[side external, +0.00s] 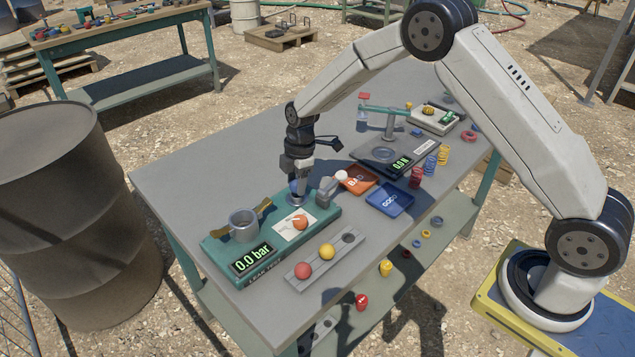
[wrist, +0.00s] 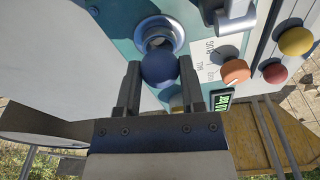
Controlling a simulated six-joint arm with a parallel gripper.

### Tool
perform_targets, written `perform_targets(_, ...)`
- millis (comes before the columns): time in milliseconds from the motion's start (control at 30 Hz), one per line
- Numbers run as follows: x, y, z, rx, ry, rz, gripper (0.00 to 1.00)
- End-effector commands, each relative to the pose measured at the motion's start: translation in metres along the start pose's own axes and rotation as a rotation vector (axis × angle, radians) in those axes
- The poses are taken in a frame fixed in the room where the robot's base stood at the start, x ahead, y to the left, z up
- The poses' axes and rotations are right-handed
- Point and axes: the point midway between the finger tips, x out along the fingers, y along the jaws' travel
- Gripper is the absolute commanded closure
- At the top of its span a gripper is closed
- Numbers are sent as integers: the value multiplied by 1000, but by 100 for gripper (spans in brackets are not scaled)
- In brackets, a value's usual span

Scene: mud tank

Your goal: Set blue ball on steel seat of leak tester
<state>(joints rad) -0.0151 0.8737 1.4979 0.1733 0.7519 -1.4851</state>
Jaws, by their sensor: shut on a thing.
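The blue ball (wrist: 159,68) is between the two fingers of my gripper (wrist: 159,74), which is shut on it. The steel seat (wrist: 157,34) is a round ring with a dark hole, just beyond the ball in the wrist view. In the side view my gripper (side external: 295,190) points down over the far end of the teal leak tester (side external: 217,246), with the blue ball (side external: 293,185) partly hidden by the fingers. The seat (side external: 297,200) shows just below. I cannot tell whether the ball touches it. The tester display (side external: 252,258) reads 0.0 bar.
A grey clamp (side external: 326,191) stands close right of my gripper. A rack (side external: 340,262) holds red and yellow balls. BAD (side external: 358,180) and GOOD (side external: 389,199) trays lie right.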

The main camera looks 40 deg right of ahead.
Motion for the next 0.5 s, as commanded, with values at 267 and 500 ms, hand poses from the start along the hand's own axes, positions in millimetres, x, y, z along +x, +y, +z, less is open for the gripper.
perform_targets(267,4,0,0,0,0,0,100)
perform_targets(500,7,0,1,0,0,0,100)
